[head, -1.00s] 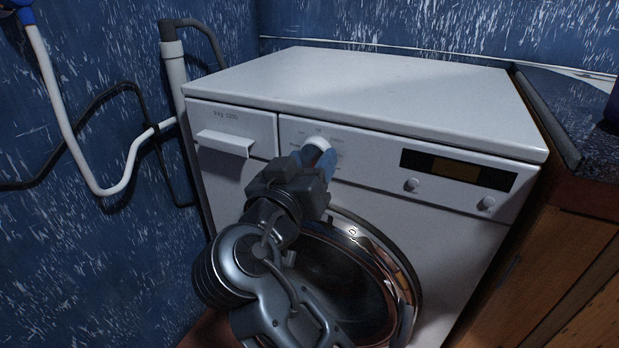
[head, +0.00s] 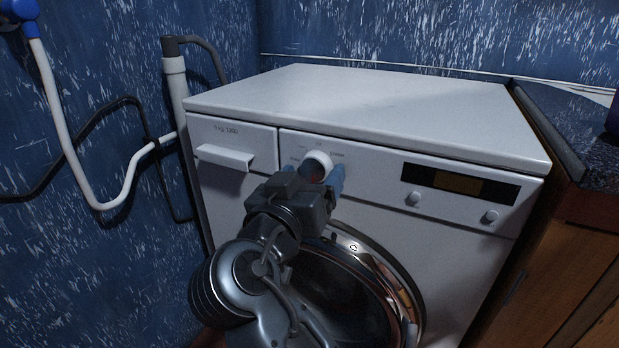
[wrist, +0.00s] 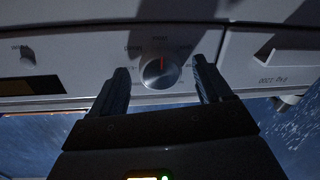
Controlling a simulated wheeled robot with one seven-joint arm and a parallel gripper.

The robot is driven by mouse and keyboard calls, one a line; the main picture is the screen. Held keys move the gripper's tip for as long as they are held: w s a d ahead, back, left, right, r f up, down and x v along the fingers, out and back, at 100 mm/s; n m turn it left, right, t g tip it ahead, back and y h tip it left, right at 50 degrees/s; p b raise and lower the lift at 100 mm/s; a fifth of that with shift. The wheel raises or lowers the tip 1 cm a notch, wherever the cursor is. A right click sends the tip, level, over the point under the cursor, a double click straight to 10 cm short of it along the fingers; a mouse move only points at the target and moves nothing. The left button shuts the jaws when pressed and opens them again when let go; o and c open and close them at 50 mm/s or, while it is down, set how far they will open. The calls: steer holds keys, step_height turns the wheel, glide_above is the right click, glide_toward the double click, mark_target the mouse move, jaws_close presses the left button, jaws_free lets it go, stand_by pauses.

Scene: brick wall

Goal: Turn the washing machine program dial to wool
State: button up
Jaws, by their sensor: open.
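The white washing machine (head: 450,240) fills the middle of the head view. Its round program dial (head: 319,163) sits on the front panel, right of the drawer. In the wrist view, the silver dial (wrist: 161,71) has a red pointer mark toward the label at the top of that picture. Printed labels ring the dial, too small and blurred to read surely. My gripper (head: 318,178) is open at the dial. In the wrist view its two dark fingers (wrist: 160,84) stand on either side of the dial, with visible gaps. The dial's lower edge is partly hidden in the head view.
The detergent drawer (head: 225,157) is left of the dial. A dark display (head: 458,183) and two small knobs (head: 415,197) are to the right. The round door (head: 350,285) is below, partly behind my arm. A counter (head: 575,130) stands at right; hoses (head: 100,205) hang at left.

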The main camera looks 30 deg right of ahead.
steer(key=p+v, duration=0.1)
steer(key=v, duration=0.7)
steer(key=shift+d, duration=0.1)
stand_by(0.4)
